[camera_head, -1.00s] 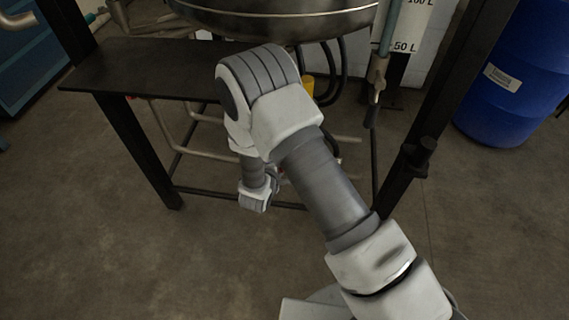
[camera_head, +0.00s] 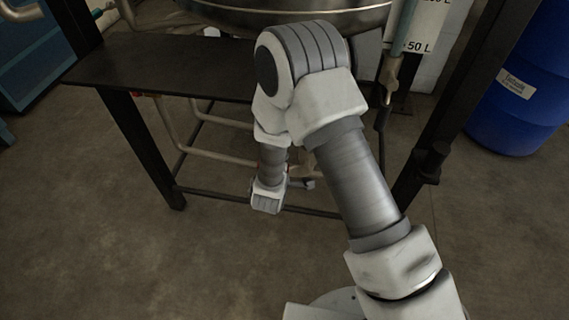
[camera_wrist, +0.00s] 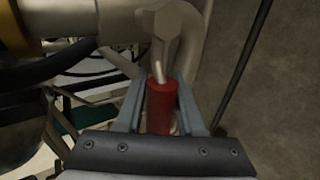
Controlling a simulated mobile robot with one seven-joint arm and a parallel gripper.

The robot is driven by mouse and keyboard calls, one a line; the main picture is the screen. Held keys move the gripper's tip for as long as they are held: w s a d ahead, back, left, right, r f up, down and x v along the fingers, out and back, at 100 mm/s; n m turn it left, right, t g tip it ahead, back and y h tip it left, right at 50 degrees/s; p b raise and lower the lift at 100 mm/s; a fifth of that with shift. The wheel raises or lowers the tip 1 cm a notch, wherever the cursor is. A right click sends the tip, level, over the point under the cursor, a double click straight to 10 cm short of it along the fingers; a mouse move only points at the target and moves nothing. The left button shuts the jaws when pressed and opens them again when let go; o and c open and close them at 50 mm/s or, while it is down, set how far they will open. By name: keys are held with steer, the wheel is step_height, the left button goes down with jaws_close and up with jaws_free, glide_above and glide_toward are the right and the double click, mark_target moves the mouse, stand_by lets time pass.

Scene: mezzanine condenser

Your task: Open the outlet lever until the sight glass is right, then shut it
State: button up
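In the wrist view, the red lever handle (camera_wrist: 162,106) lies between the two fingers of my gripper (camera_wrist: 161,98), which look closed against its sides. Its metal shank (camera_wrist: 161,58) runs up to a pale valve body (camera_wrist: 172,22) on a pipe. A pale scale board (camera_head: 432,38) with a 50 L mark stands upper right, beside a vertical tube (camera_head: 404,32). I cannot make out a liquid level there.
A dark metal shelf (camera_head: 160,68) on a black frame stands at the left, with pipes (camera_head: 215,153) beneath it. A black post (camera_head: 440,130) rises right of my arm. A blue drum (camera_head: 520,90) stands far right. The front floor is clear.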

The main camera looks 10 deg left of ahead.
steer(key=o, duration=0.3)
steer(key=p+v, duration=0.4)
steer(key=v, duration=1.3)
steer(key=shift+s+r, duration=0.1)
steer(key=shift+s, duration=0.1)
